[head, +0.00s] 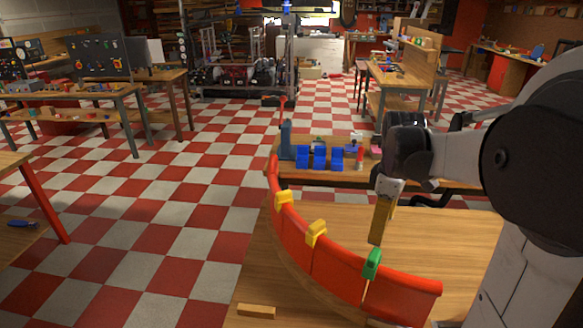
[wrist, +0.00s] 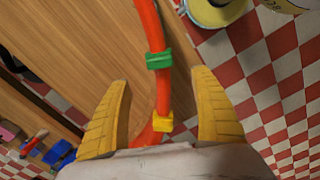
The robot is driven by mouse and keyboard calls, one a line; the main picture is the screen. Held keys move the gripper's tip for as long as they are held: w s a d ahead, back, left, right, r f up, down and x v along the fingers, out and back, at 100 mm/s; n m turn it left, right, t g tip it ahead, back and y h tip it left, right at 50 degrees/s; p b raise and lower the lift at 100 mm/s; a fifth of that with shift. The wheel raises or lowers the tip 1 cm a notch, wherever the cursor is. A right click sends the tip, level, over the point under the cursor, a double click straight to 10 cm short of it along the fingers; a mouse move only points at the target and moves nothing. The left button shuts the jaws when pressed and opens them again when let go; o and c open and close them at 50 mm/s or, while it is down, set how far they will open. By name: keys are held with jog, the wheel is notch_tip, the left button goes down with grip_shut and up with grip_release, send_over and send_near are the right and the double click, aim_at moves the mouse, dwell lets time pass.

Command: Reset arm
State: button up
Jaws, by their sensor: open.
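My gripper (head: 378,238) hangs above the wooden table with its yellow fingers pointing down. In the wrist view my gripper (wrist: 162,78) is open, with nothing held between the fingers. A curved red strip (head: 335,262) runs along the table's left and front edge. Two yellow clips (head: 316,234) and one green clip (head: 371,264) sit on its top edge. The green clip (wrist: 159,60) and a yellow clip (wrist: 163,122) also show in the wrist view, in the gap between the fingers as seen from there, apart from them. My arm hides part of the table at right.
A small wooden block (head: 256,311) lies at the table's near left corner. Blue bins (head: 319,158) and a red-and-white item stand on a bench behind. The wooden tabletop (head: 450,235) looks clear right of my gripper. Checkered floor (head: 165,220) is open at left.

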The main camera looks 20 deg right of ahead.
jog(key=s+a+m+t, duration=0.2)
jog(key=a+m+t, duration=0.1)
jog(key=a, duration=0.9)
jog(key=s+a+m+t+b, duration=0.1)
jog(key=s+a+m+t, duration=0.2)
jog(key=a, duration=1)
jog(key=shift+s+a+r+m+t, duration=0.3)
jog(key=shift+r+t, duration=0.1)
jog(key=shift+t, duration=0.2)
